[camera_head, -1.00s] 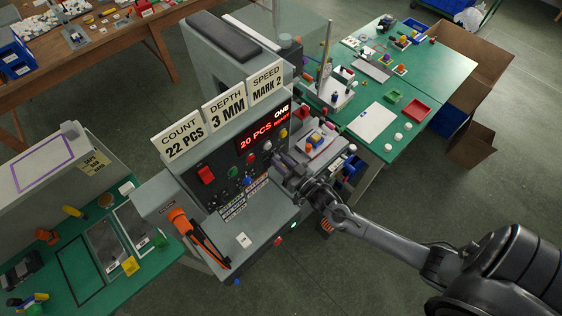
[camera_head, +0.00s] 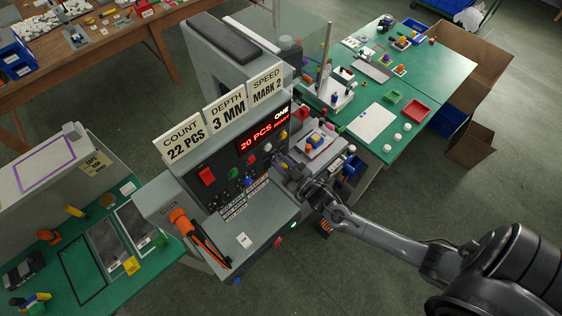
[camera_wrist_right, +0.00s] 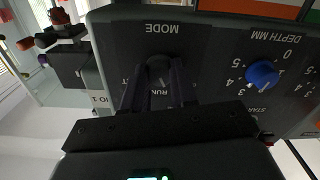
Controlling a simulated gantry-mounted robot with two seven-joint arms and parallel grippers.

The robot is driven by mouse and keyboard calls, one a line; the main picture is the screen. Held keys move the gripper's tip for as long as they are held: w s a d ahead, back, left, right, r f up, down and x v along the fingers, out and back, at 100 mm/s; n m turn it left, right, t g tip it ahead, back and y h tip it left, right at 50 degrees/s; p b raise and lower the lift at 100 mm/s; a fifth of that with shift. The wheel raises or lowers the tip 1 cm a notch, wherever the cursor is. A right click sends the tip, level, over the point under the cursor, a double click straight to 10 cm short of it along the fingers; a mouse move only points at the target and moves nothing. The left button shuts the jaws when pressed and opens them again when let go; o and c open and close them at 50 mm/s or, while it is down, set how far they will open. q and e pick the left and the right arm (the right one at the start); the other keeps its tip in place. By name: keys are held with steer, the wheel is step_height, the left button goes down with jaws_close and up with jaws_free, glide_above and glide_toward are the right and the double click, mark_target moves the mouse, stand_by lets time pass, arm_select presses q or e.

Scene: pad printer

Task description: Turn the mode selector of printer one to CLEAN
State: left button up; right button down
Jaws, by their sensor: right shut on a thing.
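Printer one (camera_head: 262,207) is the grey machine in the middle of the head view, with a red lit display marked ONE. My right gripper (camera_head: 279,168) is at the right end of its dark control panel. In the right wrist view, where lettering is upside down, the dark mode selector (camera_wrist_right: 158,68) sits below the MODE label. My right gripper (camera_wrist_right: 158,80) is shut on it, one finger on each side. RUN shows between the fingers; the other labels are mostly covered, and the pointer's setting cannot be told. My left gripper is not in view.
A blue DEPTH MM knob (camera_wrist_right: 262,74) is beside the selector. A red switch (camera_head: 207,176) and several small knobs share the panel. Green-topped tables (camera_head: 428,75) flank the printer.

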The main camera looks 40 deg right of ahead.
steer(key=n, duration=0.3)
steer(key=shift+n+p, duration=0.3)
steer(key=shift+n, duration=1.8)
steer(key=c, duration=0.9)
jaws_free()
steer(key=shift+s+d+b, duration=0.2)
steer(key=shift+s+b, duration=0.35)
steer(key=shift+s, duration=4.85)
